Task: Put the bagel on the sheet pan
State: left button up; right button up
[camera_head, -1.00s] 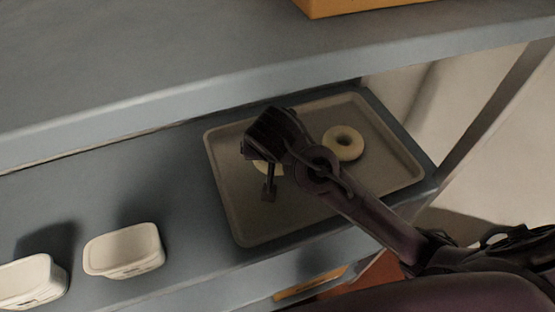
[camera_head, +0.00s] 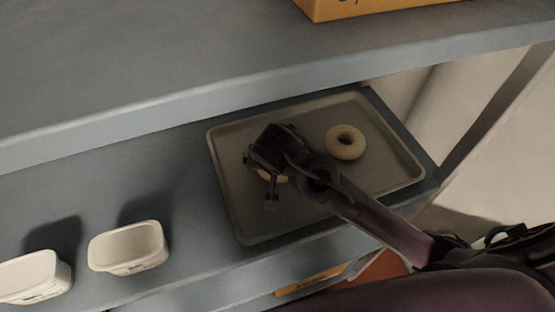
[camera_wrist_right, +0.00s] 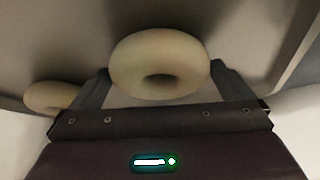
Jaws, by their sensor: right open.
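The sheet pan (camera_head: 236,222) is a shallow grey-brown tray on the lower shelf. One pale bagel (camera_head: 345,142) lies on its right part and is also visible at the left of the right wrist view (camera_wrist_right: 52,97). A second bagel (camera_head: 272,175) is mostly hidden under my right gripper (camera_head: 259,182) in the head view. In the right wrist view this bagel (camera_wrist_right: 160,62) is between the two fingers of my open right gripper. It is over or on the pan; I cannot tell whether it touches the pan. My left gripper is not in view.
Two white tubs (camera_head: 128,247) (camera_head: 34,277) stand on the shelf left of the pan. An upper shelf (camera_head: 180,110) overhangs behind the pan, with an orange box (camera_head: 372,8) on it. The pan's front left and right areas are bare.

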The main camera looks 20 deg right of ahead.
jog(key=shift+s+a+r, duration=0.1)
jog(key=shift+s+r, duration=0.05)
jog(key=shift+r, duration=0.2)
jog(key=b+v, duration=0.1)
jog(key=v, duration=0.5)
jog(key=shift+s+a+r, duration=0.1)
jog(key=shift+s+r, duration=0.05)
jog(key=shift+r, duration=0.2)
jog(key=p+v, duration=0.4)
jog(key=shift+s+r+p, duration=0.15)
jog(key=shift+r+p, duration=0.05)
jog(key=shift+p, duration=0.15)
jog(key=shift+f, duration=0.1)
